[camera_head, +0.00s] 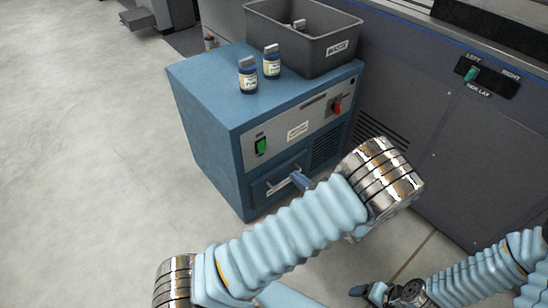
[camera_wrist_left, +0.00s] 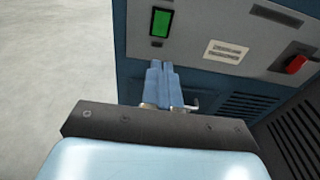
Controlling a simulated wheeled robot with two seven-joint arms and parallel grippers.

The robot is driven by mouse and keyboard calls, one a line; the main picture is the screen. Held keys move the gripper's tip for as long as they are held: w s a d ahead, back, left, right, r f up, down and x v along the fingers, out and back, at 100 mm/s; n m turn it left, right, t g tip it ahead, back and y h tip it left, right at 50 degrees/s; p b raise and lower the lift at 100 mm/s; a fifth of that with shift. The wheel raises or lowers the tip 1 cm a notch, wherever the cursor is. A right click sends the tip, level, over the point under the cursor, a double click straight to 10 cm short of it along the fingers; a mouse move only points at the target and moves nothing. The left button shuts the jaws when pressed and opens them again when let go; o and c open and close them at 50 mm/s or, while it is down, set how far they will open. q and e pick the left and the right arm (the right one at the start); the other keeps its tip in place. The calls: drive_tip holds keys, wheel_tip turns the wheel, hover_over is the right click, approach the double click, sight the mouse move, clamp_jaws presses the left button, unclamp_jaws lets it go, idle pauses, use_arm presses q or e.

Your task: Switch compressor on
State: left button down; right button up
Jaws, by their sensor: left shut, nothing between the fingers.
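The compressor appears to be the blue cabinet (camera_head: 205,115) in the middle of the head view. Its front has a green rocker switch (camera_head: 261,146) at the left and a red switch (camera_head: 337,106) at the upper right. My left gripper (camera_head: 299,179) is shut and empty, in front of the cabinet's lower front. In the left wrist view, its fingertips (camera_wrist_left: 160,66) point toward the panel, just below the green switch (camera_wrist_left: 160,22) in the picture. The red switch (camera_wrist_left: 297,64) is at the right there. My right gripper (camera_head: 366,292) is low in the head view; its jaw opening is unclear.
A drawer handle (camera_head: 283,186) is beside my left fingers. Two ink bottles (camera_head: 248,75) (camera_head: 272,61) and a grey waste bin (camera_head: 300,35) stand on the cabinet. A dark machine (camera_head: 430,125) with a left/right selector (camera_head: 472,74) stands at the right. Floor at left is clear.

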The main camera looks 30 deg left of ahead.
sight(263, 150)
use_arm(q)
drive_tip(key=p+x, duration=0.1)
drive_tip(key=x, duration=1.3)
drive_tip(key=shift+s, duration=0.1)
use_arm(e)
drive_tip(key=shift+r, duration=0.55)
use_arm(q)
drive_tip(key=shift+a+y+b, duration=0.3)
drive_tip(key=shift+y+b, duration=0.1)
use_arm(e)
drive_tip(key=shift+f, duration=0.4)
